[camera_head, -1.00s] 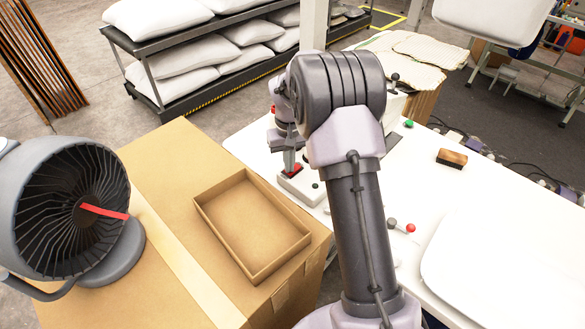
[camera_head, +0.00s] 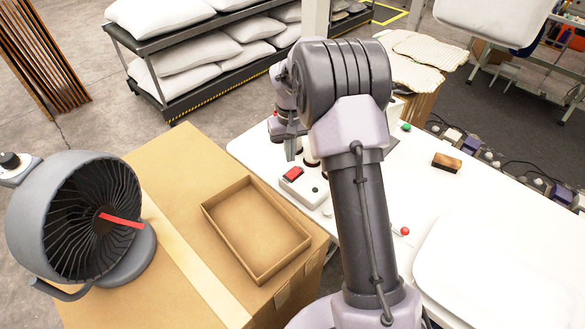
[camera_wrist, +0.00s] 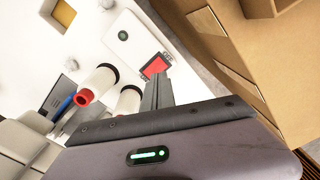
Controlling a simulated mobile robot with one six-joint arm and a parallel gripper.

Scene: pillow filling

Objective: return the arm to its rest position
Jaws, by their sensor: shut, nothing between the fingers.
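My grey arm rises from the bottom of the head view and bends over at its thick ribbed joint. My gripper (camera_head: 291,148) hangs at the arm's far left side, over the edge of the white table (camera_head: 400,180). It is shut and empty. Its fingers also show in the wrist view (camera_wrist: 157,92), pressed together. A white switch box (camera_head: 308,190) with a red rocker switch (camera_head: 293,173) sits just below the fingertips, apart from them. The red switch also shows in the wrist view (camera_wrist: 155,66), beyond the fingertips.
A grey fan (camera_head: 80,215) with a red ribbon and an open cardboard tray (camera_head: 270,274) stand on a large carton (camera_head: 165,160) at left. A wooden block (camera_head: 447,162) and a white pillow (camera_head: 490,275) lie on the table's right. Pillows fill a rack (camera_head: 205,95) behind.

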